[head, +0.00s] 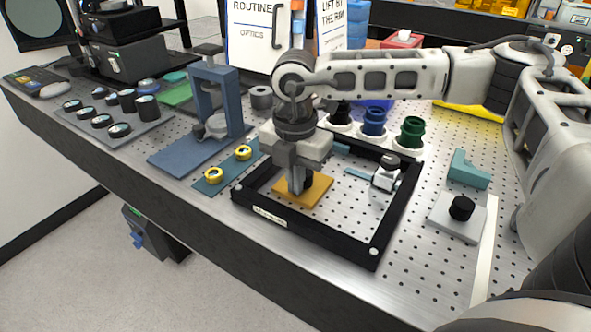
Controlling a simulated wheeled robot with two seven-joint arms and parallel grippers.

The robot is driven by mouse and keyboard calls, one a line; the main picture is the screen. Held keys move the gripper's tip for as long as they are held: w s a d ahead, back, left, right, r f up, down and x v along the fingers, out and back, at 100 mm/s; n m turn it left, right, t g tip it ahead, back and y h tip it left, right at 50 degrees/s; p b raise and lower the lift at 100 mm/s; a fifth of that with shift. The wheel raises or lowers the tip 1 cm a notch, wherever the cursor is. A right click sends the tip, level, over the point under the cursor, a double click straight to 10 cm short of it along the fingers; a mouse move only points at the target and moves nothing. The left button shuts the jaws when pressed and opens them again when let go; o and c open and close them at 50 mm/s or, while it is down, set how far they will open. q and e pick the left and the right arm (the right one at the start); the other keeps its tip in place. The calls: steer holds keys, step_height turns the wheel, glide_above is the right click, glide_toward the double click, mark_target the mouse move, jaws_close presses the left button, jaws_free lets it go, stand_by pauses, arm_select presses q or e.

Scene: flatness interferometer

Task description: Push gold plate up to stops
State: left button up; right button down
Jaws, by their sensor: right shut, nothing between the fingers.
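The gold plate (317,191) lies flat inside a black frame (313,236) on the perforated metal table, toward the frame's front left. My right gripper (295,190) points straight down at the plate, its fingers shut and empty. The fingertips are at the plate's left part, in front of a dark block or knob that they partly hide. I cannot tell whether they touch the plate. A teal strip (358,173) and a small silver fixture (386,177) are inside the frame at the back right. The gripper hides part of the frame's back left. My left gripper is not in view.
A blue press stand (221,100) and a teal strip with yellow rings (213,174) stand to the left. Blue and green cups (411,132) stand behind the frame. A grey block with a black knob (461,208) and a teal angle piece (468,170) are to the right.

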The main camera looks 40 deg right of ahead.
steer(key=w+d, duration=0.1)
steer(key=d, duration=0.2)
steer(key=w+d, duration=0.1)
steer(key=d, duration=0.1)
steer(key=w+d+b, duration=0.1)
steer(key=w+d, duration=0.1)
steer(key=d, duration=0.1)
steer(key=shift+w+d, duration=0.1)
steer(key=shift+d, duration=0.2)
arm_select(q)
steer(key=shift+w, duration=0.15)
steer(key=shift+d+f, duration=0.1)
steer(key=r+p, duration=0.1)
steer(key=p, duration=0.3)
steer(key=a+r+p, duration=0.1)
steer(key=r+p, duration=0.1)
steer(key=p, duration=0.1)
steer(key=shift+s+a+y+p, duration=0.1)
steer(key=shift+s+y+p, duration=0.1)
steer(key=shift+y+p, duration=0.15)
arm_select(e)
step_height(320, 180, up, 10)
